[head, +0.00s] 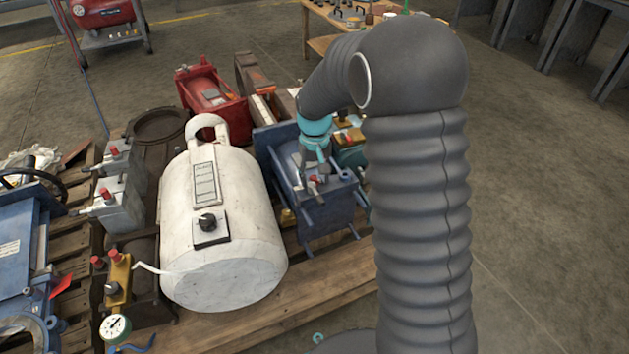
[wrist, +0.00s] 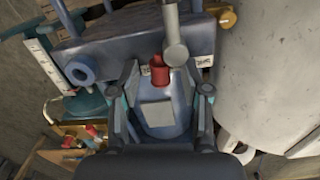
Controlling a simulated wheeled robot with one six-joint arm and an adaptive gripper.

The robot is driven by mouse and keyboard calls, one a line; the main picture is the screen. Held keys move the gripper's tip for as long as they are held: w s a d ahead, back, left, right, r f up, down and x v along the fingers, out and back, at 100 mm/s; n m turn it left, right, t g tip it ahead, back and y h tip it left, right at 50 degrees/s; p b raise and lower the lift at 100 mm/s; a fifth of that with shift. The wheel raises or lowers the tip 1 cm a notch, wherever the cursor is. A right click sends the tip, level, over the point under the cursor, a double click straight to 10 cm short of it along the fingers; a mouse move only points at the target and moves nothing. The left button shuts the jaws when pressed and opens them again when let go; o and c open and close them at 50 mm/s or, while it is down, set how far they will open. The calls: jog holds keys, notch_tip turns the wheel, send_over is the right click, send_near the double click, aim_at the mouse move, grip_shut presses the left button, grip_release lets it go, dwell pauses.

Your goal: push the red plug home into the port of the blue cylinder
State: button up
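The blue cylinder (head: 322,214), with square end plates and tie rods, lies on the pallet right of the white tank. In the wrist view its barrel (wrist: 160,128) carries a pale label. The small red plug (wrist: 159,71) stands at the barrel's end beside the end plate; how deep it sits in the port cannot be told. The red plug also shows small in the head view (head: 313,179). My gripper (wrist: 160,72) is open over the cylinder, its fingertips on either side of the plug with gaps showing. My arm partly hides the cylinder in the head view.
A grey rod with a round end (wrist: 175,45) is close beside the plug. Open floor lies at the right.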

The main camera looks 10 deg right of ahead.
jog(key=c, duration=0.6)
